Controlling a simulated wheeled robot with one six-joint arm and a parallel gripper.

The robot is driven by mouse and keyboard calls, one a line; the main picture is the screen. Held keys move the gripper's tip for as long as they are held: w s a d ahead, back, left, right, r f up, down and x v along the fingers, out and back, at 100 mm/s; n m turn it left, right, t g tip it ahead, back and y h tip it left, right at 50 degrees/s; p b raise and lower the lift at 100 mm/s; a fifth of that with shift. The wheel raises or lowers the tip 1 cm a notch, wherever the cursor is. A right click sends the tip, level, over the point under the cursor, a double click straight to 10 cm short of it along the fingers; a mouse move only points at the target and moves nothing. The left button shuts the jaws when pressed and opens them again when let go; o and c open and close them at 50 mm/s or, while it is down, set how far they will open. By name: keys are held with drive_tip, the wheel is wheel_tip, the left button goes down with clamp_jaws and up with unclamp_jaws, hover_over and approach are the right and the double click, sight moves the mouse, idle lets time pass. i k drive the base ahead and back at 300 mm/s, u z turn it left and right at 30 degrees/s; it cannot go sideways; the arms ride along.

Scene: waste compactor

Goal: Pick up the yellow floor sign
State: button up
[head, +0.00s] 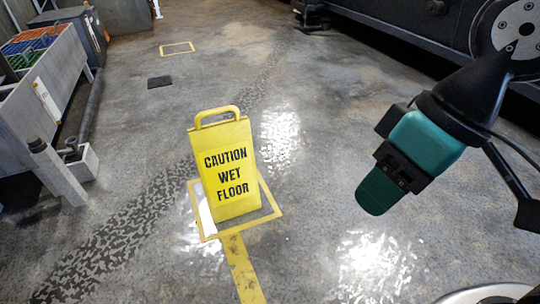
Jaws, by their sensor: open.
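The yellow floor sign (225,169) stands upright on the concrete floor near the middle of the head view. It reads "CAUTION WET FLOOR" and has a loop handle (217,113) on top. It stands inside a yellow square outline (266,212) painted on the floor. My gripper (376,192) is at the right, teal and black, pointing down and to the left. It is apart from the sign, to its right, and holds nothing that I can see. The gap between its fingers is hard to make out from this angle.
A grey bench with coloured crates (32,40) stands at the left, with a post and small box (82,163) by it. Dark machinery (425,30) lines the back right. A dark floor plate (160,82) lies farther back. The floor around the sign is clear.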

sight(224, 153)
drive_tip(key=z, duration=0.3)
drive_tip(key=i, duration=1.45)
drive_tip(key=u, duration=2.05)
